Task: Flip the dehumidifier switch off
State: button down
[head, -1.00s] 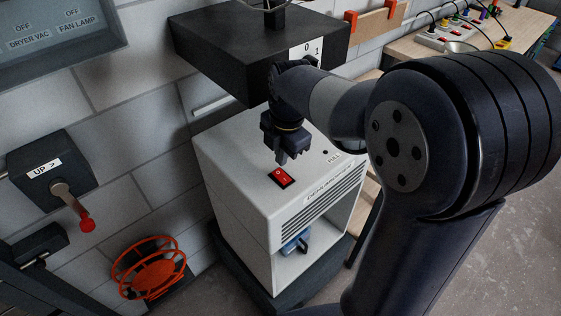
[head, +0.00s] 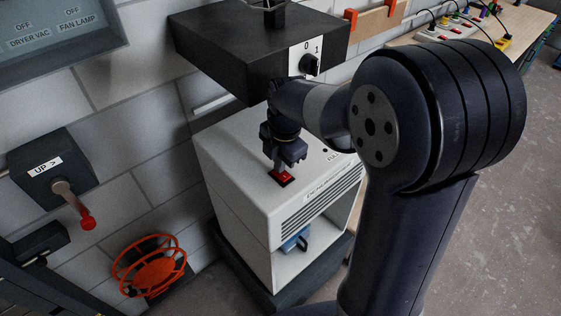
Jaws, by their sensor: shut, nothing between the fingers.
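The dehumidifier (head: 235,170) is a white box with a slatted front edge and a label, standing on a dark base against the wall. Its red rocker switch (head: 287,179) is set in the top face. My gripper (head: 281,171) points down with shut, empty fingers. The fingertips are at the switch and hide part of it; they appear to touch it, though I cannot be sure. Which way the rocker is tilted cannot be told.
A dark box with a 0/1 knob (head: 309,64) overhangs the dehumidifier from the wall. A lever box marked UP (head: 44,168) and an orange reel (head: 150,266) are at the left. A workbench (head: 527,22) with power strips is at the back right.

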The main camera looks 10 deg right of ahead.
jog(key=shift+s+d+f, duration=0.1)
jog(key=shift+s+f, duration=0.05)
jog(key=shift+s+d+r, duration=0.2)
jog(key=shift+s+d, duration=0.2)
jog(key=shift+s, duration=0.15)
jog(key=shift+r, duration=0.1)
